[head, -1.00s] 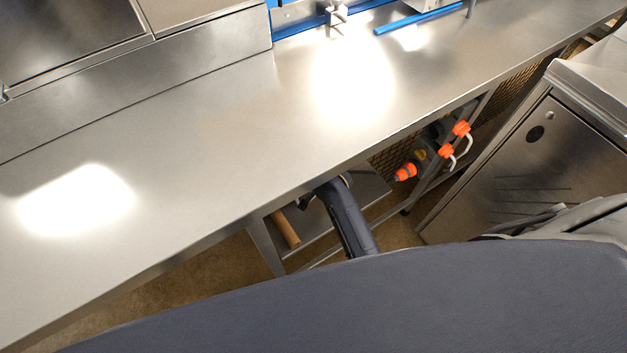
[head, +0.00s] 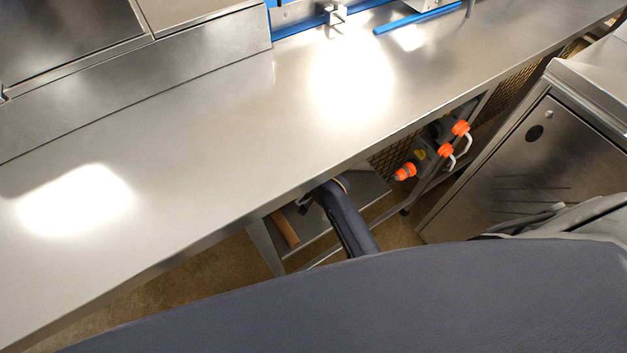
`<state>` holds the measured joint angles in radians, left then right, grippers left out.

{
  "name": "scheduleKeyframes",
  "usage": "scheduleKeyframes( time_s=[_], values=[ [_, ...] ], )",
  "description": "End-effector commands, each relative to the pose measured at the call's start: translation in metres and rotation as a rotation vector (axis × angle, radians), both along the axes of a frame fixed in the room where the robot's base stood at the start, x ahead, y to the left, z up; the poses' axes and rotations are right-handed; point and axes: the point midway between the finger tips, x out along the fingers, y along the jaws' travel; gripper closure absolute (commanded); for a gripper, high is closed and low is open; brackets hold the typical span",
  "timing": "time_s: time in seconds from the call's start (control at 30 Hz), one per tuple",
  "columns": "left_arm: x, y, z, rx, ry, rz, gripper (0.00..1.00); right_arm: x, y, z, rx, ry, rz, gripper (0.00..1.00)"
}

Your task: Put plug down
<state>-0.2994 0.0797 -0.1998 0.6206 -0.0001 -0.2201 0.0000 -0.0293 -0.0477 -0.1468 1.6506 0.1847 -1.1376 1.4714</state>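Several orange plugs show below the worktop's front edge: one plug (head: 404,172) lies nearest my arm, another (head: 446,151) and a third (head: 461,128) sit farther right, with pale cable loops beside them. Which one the task means I cannot tell. One dark arm of mine reaches in under the worktop, left of the plugs and apart from them. Its far end is hidden by the worktop edge and shadow, so no fingertips show. I cannot see whether it holds anything. My other gripper does not show.
The steel worktop (head: 215,160) is largely clear. A blue bar (head: 415,18) lies at its back. Beneath are a lower shelf (head: 368,192) and a brown rod-like piece (head: 285,229). A steel cabinet (head: 545,175) stands at the right, across a floor gap.

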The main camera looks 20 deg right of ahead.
Motion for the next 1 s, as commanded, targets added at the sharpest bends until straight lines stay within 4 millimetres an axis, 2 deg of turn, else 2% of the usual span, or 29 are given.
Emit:
scheduleKeyframes(
  time_s=[0.17,0.2,0.4,0.8,1.0],
  values=[
    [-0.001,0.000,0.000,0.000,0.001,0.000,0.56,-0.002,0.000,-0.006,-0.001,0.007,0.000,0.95],
    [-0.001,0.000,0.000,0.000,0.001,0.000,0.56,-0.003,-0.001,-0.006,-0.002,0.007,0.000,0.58],
    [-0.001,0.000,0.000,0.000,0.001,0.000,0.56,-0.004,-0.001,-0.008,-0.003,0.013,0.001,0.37],
    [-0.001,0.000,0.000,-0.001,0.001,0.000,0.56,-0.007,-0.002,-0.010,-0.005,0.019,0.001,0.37],
    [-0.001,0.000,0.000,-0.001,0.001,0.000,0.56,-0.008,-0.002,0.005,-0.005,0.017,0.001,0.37]
  ],
)
